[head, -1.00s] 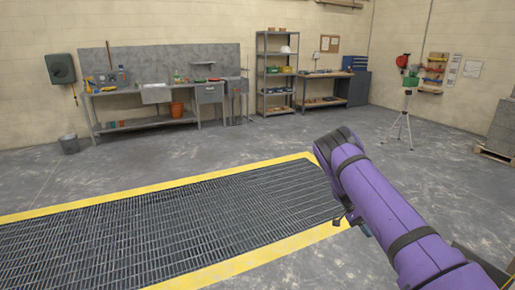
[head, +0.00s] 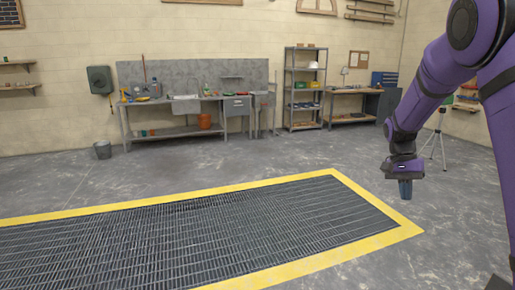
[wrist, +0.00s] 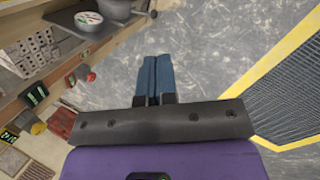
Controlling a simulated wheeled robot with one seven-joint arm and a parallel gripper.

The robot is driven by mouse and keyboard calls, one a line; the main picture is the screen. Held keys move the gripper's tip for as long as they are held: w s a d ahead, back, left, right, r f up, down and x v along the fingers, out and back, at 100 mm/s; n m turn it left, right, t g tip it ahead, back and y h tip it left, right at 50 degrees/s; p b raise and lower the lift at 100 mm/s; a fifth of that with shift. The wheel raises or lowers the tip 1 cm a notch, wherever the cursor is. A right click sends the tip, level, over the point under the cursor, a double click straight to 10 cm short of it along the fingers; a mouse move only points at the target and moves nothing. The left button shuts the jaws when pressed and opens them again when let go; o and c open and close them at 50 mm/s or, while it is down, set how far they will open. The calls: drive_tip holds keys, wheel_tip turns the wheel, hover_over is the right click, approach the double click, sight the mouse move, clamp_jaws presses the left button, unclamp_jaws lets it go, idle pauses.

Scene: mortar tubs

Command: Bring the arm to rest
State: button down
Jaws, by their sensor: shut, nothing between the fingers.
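My purple arm rises at the right of the head view and bends down to my gripper (head: 405,188), which hangs over the grey floor beside the grating's right end. In the wrist view my gripper (wrist: 154,80) shows two blue fingers side by side, shut with nothing between them. Bare floor lies beyond the fingertips.
A floor grating (head: 200,235) with a yellow border (head: 330,262) fills the lower middle. A workbench (head: 190,98), a bucket (head: 102,150) and a shelf rack (head: 304,90) stand along the back wall.

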drive_tip(key=s+a+r+n+t+y, duration=0.1)
drive_tip(key=s+a+r+n+t, duration=0.25)
drive_tip(key=s+r, duration=0.6)
drive_tip(key=s+a+r+n+t, duration=0.3)
drive_tip(key=s+a+r, duration=0.3)
drive_tip(key=s, duration=0.7)
drive_tip(key=s+a+n+t, duration=0.2)
drive_tip(key=s+t, duration=0.1)
drive_tip(key=s, duration=0.5)
drive_tip(key=shift+s+r, duration=0.4)
drive_tip(key=shift+r, duration=0.05)
